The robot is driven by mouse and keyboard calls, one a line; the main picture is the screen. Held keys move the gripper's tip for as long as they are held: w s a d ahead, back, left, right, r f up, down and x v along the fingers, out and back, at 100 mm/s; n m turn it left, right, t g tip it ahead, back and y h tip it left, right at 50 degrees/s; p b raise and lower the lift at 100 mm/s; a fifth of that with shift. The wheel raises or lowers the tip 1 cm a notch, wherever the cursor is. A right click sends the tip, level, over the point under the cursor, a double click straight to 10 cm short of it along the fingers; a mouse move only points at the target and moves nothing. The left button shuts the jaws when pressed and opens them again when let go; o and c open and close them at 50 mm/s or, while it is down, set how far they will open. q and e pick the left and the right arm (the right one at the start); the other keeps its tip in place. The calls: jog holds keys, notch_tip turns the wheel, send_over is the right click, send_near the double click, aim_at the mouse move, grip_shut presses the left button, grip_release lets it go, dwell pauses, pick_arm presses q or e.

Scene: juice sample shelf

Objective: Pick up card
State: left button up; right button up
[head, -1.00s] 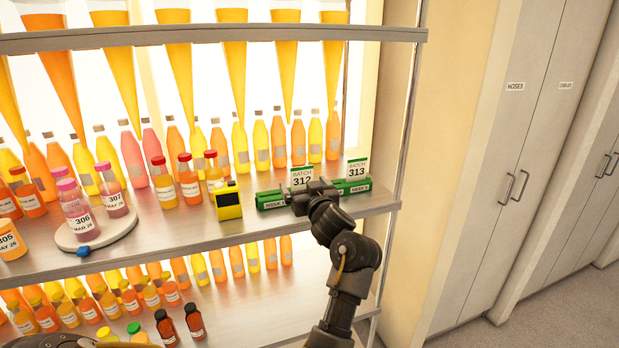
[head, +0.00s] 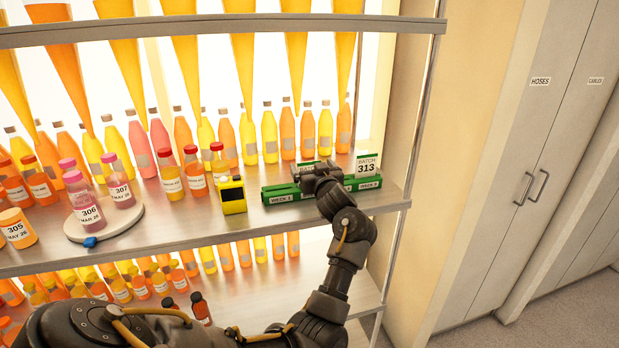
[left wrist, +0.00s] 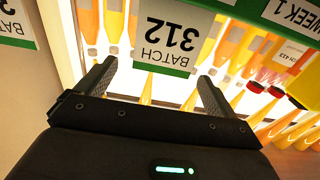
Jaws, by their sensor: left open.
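The white BATCH 312 card (left wrist: 176,30) with a green band appears upside down in the left wrist view, between and a little beyond my finger tips. In the head view only a corner of the 312 card (head: 303,167) shows behind my left gripper (head: 318,176). The left gripper (left wrist: 157,76) is open, with one finger to each side of the card in the picture; I cannot tell if either touches it. The BATCH 313 card (head: 367,168) stands upright to the right, in the green holder (head: 281,193). My right gripper is out of view.
A yellow box (head: 232,194) stands left of the holder. A round white stand (head: 122,228) carries bottles labelled 306 and 307. Several juice bottles line the shelf's back. A metal upright (head: 420,110) bounds the shelf on the right, and an upper shelf edge (head: 230,24) lies above.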

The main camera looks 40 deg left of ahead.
aim_at(310, 164)
pick_arm(q)
jog(key=shift+w+a+r+p, duration=0.2)
jog(key=shift+a+p, duration=0.2)
jog(key=shift+p, duration=0.15)
jog(key=shift+w+a+r+p, duration=0.15)
jog(key=shift+w+a+p, duration=0.05)
jog(key=shift+a+p, duration=0.25)
jog(key=shift+w+a+f+p, duration=0.15)
jog(key=shift+w+a+p, duration=0.2)
jog(key=shift+a, duration=0.2)
jog(key=shift+w+a+f+p, duration=0.15)
jog(key=shift+w+a+p, duration=0.15)
jog(key=shift+a, duration=0.2)
jog(key=shift+w+a+f, duration=0.25)
jog(key=shift+w+a, duration=0.05)
jog(key=shift+a, duration=0.05)
jog(key=shift+d+r, duration=0.1)
jog(key=shift+d, duration=0.1)
jog(key=shift+s, duration=0.1)
jog(key=shift+c, duration=1.3)
jog(key=c, duration=1.1)
jog(key=shift+o, duration=0.2)
